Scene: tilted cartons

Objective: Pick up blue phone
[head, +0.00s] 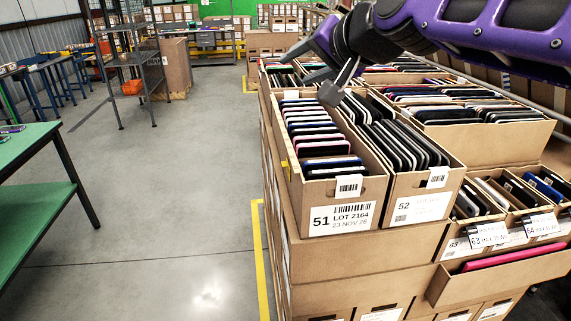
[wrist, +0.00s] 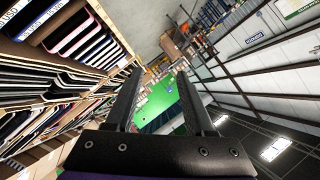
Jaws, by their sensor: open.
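Blue-edged phones stand in carton 51 (head: 340,224) in the head view. One blue phone (head: 332,162) is near its front, among black and white phones. More blue phones (head: 544,187) stand in the carton marked 64 at the right. Which one is meant, I cannot tell. My gripper (head: 308,78) is above the back of carton 51, open and apart from the phones. In the wrist view my gripper (wrist: 160,76) has its two fingers spread with nothing between them. Rows of phones (wrist: 85,45) show at the left there.
Carton 52 (head: 420,209) stands against carton 51, full of dark phones. Stacked cartons fill the right, with a pink item (head: 515,256) in a low one. A green table (head: 25,150) is at the left. The grey floor (head: 170,200) between is clear.

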